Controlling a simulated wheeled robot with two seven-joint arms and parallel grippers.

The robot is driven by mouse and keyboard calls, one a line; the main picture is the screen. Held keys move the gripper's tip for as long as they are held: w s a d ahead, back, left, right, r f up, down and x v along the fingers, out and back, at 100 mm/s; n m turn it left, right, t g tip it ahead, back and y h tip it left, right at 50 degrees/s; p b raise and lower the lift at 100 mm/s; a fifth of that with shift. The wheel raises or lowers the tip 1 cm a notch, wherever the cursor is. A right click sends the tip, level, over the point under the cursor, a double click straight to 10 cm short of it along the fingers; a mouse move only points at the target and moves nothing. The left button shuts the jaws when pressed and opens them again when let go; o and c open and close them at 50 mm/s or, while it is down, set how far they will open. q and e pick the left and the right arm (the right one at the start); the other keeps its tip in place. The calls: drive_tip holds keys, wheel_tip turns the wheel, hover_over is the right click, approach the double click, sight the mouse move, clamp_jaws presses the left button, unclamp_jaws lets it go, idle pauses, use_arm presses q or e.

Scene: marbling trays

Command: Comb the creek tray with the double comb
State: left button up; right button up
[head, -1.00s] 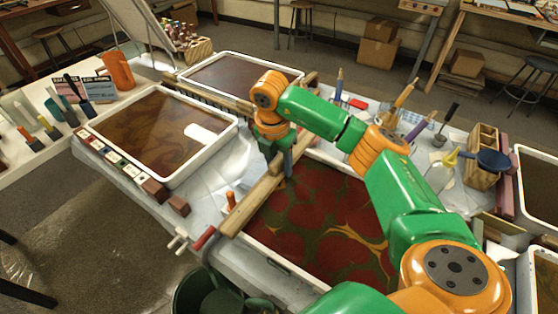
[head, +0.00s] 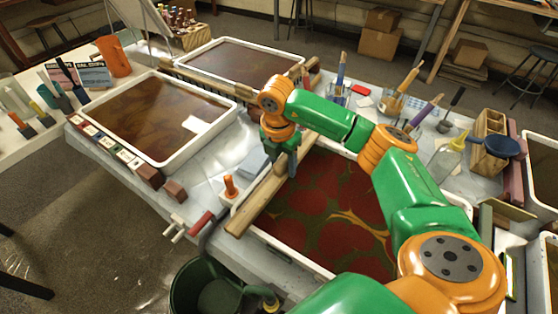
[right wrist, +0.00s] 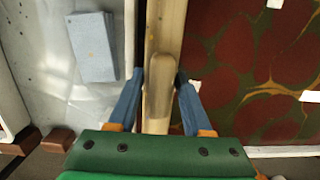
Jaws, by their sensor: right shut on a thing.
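A tray with red blotches on dark green (head: 322,269) lies below my right arm; I cannot tell whether it is the creek tray. A long pale wooden bar, apparently the double comb (head: 248,213), runs along this tray's left side. My right gripper (head: 285,170) is over the bar. In the right wrist view, its two blue fingers (right wrist: 156,88) stand either side of the bar's rounded wooden grip (right wrist: 157,95), shut on it. The bar's underside and any teeth are hidden. My left gripper is not in view.
Two brown-surfaced trays stand at left (head: 218,122) and back (head: 300,62), with another wooden bar (head: 200,84) between them. A grey-blue block (head: 252,163) and an orange-handled item (head: 230,187) sit left of the held bar. Jars and a bottle (head: 447,160) stand at right.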

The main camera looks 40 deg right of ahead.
drive_tip(key=s, duration=0.1)
drive_tip(key=s+d, duration=0.1)
drive_tip(key=s, duration=0.2)
drive_tip(key=shift+d, duration=0.35)
drive_tip(key=shift+s+d, duration=0.25)
drive_tip(key=shift+s, duration=0.45)
drive_tip(key=shift+s+d, duration=0.25)
drive_tip(key=shift+s, duration=0.4)
drive_tip(key=shift+s+d+f+b, duration=0.1)
drive_tip(key=shift+s+d+b, duration=0.25)
drive_tip(key=shift+s, duration=0.35)
drive_tip(key=shift+s+d+r+b, duration=0.1)
drive_tip(key=shift+s+d+b, duration=0.2)
drive_tip(key=shift+s, duration=0.35)
drive_tip(key=shift+s+d+f+b, duration=0.1)
drive_tip(key=shift+s+d+b, duration=0.25)
drive_tip(key=shift+s, duration=0.35)
drive_tip(key=s+b, duration=0.1)
drive_tip(key=s+d+b, duration=0.1)
drive_tip(key=s, duration=0.1)
drive_tip(key=shift+s, duration=0.25)
drive_tip(key=shift+d, duration=0.1)
